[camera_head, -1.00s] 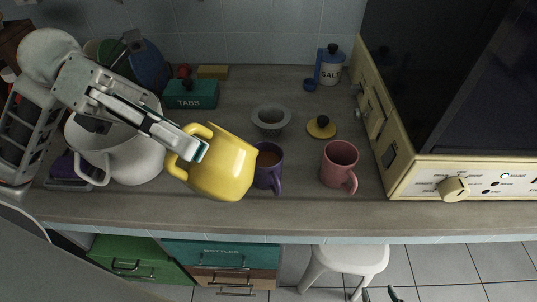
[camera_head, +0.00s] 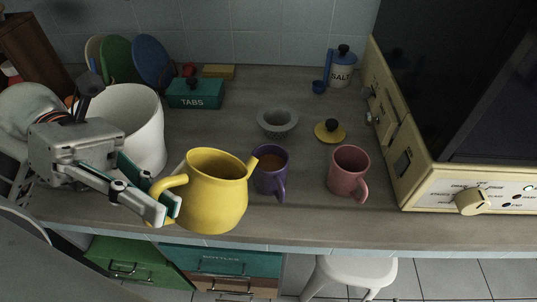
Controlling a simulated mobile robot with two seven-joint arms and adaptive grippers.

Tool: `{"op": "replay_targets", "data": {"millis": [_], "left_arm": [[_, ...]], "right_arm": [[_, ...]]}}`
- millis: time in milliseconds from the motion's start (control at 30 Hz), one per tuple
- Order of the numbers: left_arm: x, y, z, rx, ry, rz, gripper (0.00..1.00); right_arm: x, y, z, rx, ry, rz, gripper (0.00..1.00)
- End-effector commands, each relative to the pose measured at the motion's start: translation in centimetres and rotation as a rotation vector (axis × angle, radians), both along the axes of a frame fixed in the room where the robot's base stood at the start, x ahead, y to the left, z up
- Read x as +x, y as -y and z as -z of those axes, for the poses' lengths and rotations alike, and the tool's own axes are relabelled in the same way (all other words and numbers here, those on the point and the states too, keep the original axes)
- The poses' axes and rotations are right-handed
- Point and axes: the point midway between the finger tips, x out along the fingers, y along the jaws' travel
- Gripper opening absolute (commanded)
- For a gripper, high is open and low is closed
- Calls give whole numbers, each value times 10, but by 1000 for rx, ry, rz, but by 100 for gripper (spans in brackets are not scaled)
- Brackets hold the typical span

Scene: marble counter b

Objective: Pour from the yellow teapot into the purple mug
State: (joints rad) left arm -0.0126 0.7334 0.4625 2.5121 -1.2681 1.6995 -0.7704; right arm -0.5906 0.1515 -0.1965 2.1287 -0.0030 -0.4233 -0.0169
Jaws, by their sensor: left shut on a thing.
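The yellow teapot (camera_head: 213,196) is near the front edge of the counter, roughly upright, with its lid off and its spout pointing right. My left gripper (camera_head: 168,208) is shut on its handle at the left. Whether the teapot's base touches the counter I cannot tell. The purple mug (camera_head: 270,184) stands just right of the spout, handle toward the front, with brown liquid (camera_head: 271,161) inside. The yellow lid with a black knob (camera_head: 330,132) lies on the counter behind the mugs. My right gripper is not in view.
A pink mug (camera_head: 348,173) stands right of the purple one, and a grey bowl (camera_head: 277,123) behind. A white pot (camera_head: 135,127) stands behind my left arm. A green tabs box (camera_head: 194,94) and salt jar (camera_head: 342,68) are farther back. A cream oven (camera_head: 433,180) bounds the right.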

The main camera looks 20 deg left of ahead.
Motion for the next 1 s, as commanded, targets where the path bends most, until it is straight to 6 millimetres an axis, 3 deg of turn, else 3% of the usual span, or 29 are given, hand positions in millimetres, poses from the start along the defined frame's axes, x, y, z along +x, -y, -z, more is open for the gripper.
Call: {"op": "replay_targets", "data": {"millis": [167, 667, 967, 1000], "left_arm": [[-10, -3, 8, -19, 48, 0, 0], [-38, -13, 47, -81, 224, -1, 0], [-58, -20, 49, -136, 389, -1, 0], [-59, -21, 56, -142, 398, 0, 0]], "right_arm": [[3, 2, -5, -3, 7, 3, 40], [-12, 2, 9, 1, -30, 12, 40], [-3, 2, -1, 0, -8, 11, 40], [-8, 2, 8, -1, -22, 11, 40]]}}
